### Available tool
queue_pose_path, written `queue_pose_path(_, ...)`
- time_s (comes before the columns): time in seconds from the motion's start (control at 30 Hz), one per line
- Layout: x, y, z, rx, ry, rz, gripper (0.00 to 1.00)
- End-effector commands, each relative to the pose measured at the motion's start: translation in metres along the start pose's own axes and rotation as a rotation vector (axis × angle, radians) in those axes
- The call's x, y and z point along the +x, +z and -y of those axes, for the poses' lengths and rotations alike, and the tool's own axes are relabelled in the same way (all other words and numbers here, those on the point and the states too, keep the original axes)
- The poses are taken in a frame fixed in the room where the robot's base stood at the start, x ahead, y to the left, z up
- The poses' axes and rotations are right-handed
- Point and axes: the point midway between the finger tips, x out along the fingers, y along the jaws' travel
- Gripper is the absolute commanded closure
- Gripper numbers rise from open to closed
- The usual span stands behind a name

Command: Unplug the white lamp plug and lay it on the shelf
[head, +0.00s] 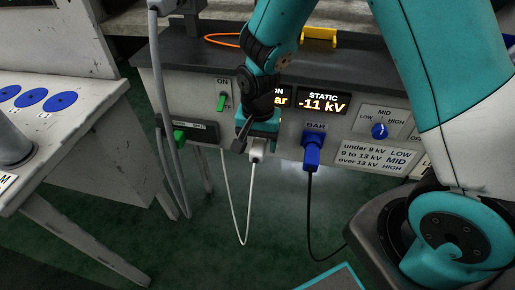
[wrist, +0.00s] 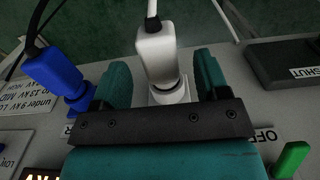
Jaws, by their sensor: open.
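The white lamp plug (head: 256,148) is seated in a socket on the front panel, with its white cord hanging below in a loop. In the wrist view the white plug (wrist: 157,60) stands between the two teal fingers of my gripper (wrist: 160,88), with a gap visible on each side. My gripper (head: 250,143) is open around the plug in the head view, where the arm partly hides it. The shelf (head: 190,52) is the dark top surface above the panel.
A blue plug (head: 311,155) marked BAR sits right of the white one, its black cord hanging. An orange loop (head: 222,40) and a yellow object (head: 320,36) lie on the shelf. A green switch (head: 221,102) and a blue knob (head: 379,130) are on the panel. Grey cables hang at left.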

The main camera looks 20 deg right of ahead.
Motion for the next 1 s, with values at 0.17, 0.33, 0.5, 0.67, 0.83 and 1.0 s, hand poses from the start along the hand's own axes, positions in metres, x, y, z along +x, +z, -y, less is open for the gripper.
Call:
queue_pose_path(0.17, 0.017, 0.0, 0.0, 0.0, 0.0, 0.0, 0.32)
queue_pose_path(0.33, 0.02, 0.0, 0.001, -0.001, -0.002, -0.001, 0.32)
queue_pose_path(0.5, 0.02, 0.0, 0.001, -0.001, -0.001, -0.001, 0.32)
queue_pose_path(0.67, 0.02, 0.0, 0.0, 0.0, -0.001, -0.001, 0.66)
queue_pose_path(0.83, 0.02, 0.0, 0.0, 0.0, -0.001, -0.001, 0.71)
queue_pose_path(1.0, 0.02, 0.0, 0.0, 0.0, -0.002, -0.001, 0.91)
